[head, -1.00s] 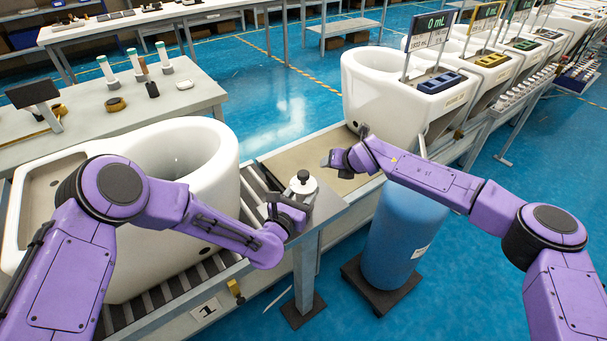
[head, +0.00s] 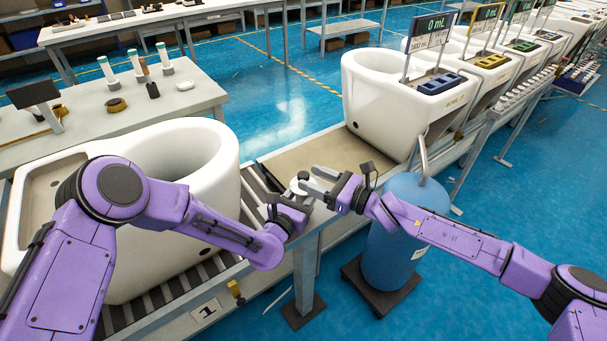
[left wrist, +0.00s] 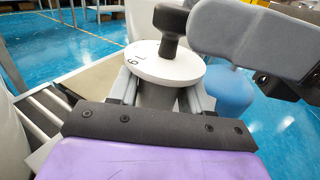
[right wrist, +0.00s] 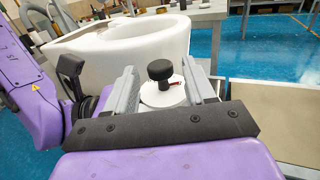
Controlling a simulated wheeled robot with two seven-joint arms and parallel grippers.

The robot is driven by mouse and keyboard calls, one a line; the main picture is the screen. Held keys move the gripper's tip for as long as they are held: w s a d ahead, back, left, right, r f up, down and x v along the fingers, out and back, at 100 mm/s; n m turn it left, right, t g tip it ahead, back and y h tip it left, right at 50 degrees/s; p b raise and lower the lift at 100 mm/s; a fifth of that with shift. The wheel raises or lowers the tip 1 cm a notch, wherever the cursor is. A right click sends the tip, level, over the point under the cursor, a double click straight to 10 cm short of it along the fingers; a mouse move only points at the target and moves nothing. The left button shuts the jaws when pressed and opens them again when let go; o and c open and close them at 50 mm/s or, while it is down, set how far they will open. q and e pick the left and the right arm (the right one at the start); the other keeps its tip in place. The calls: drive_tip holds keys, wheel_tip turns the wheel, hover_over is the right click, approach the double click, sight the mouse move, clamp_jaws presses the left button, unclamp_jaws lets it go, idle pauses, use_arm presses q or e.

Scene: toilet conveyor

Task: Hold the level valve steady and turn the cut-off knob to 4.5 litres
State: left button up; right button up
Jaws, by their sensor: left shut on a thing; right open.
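The level valve stands upright on a small grey stand, a dark grey cylinder (left wrist: 158,97) topped by a white dial (left wrist: 165,62) with printed figures. A black cut-off knob (left wrist: 171,28) rises from the dial's middle; it also shows in the right wrist view (right wrist: 160,72). My left gripper (head: 301,203) is shut on the valve's body below the dial. My right gripper (head: 318,181) is open at the valve from the right. In the right wrist view its fingers lie left and right of the knob, apart from it. A small red mark shows on the dial.
A white toilet (head: 225,180) stands on the roller conveyor close to my left arm. Another toilet (head: 372,90) with a display (head: 430,30) reading 0 mL is farther along. A blue cylinder (head: 400,225) stands below my right arm. The belt between the toilets is clear.

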sight(303, 174)
drive_tip(key=x, duration=0.3)
drive_tip(key=shift+w+a, duration=0.15)
drive_tip(key=shift+a, duration=0.1)
drive_tip(key=c, duration=0.9)
drive_tip(key=shift+c, duration=0.3)
